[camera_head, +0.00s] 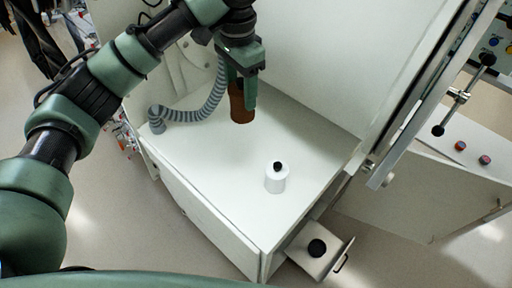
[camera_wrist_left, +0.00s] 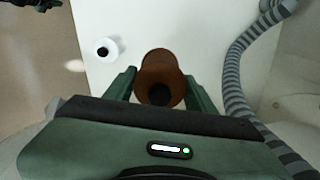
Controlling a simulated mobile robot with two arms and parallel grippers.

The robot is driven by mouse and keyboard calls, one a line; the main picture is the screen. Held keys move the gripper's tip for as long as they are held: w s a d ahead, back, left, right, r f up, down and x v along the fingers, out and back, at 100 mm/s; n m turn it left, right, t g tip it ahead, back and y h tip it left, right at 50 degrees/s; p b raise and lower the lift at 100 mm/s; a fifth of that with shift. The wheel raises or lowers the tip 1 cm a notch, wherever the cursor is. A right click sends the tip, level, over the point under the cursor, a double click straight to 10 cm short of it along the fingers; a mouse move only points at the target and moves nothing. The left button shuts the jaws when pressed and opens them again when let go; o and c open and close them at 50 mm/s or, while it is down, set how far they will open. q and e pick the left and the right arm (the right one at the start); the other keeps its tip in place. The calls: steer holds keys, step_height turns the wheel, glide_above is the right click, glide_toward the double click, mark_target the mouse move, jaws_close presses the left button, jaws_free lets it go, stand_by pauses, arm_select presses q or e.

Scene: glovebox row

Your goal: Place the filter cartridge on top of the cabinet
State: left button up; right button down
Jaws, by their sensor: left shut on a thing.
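My left gripper (camera_head: 242,98) is shut on a brown cylinder (camera_head: 240,108) and holds it upright by its sides over the white cabinet top (camera_head: 215,165). In the left wrist view the brown cylinder (camera_wrist_left: 160,68) sits between both fingers, with a dark round end toward the camera. I cannot tell for sure whether it is the filter cartridge. A white canister with a black knob (camera_head: 275,180) stands upright on the cabinet top, nearer the front. It also shows in the left wrist view (camera_wrist_left: 103,50), apart from the gripper.
A grey ribbed hose (camera_head: 195,112) curves left of the gripper. An open drawer (camera_head: 307,257) with a round black thing (camera_head: 317,247) sticks out at the front right. A raised panel (camera_head: 430,85) bounds the right. The cabinet top around the canister is clear.

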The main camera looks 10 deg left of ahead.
mark_target(241, 121)
arm_select(q)
steer(key=f, duration=0.2)
steer(key=s+f, duration=0.1)
steer(key=f, duration=0.1)
steer(key=s+f, duration=0.1)
steer(key=f, duration=0.1)
steer(key=shift+p, duration=0.35)
steer(key=shift+w+f+p, duration=0.15)
steer(key=shift+f+p, duration=0.3)
steer(key=shift+f, duration=2.7)
steer(key=shift+w+f+p, duration=0.15)
steer(key=shift+f+p, duration=0.25)
steer(key=shift+f, duration=2.7)
arm_select(e)
steer(key=shift+s+r, duration=0.2)
steer(key=shift+r, duration=0.4)
steer(key=shift+s+r, duration=0.15)
steer(key=shift+r, duration=0.4)
arm_select(q)
steer(key=shift+f, duration=0.15)
steer(key=o, duration=1.5)
steer(key=shift+c, duration=0.2)
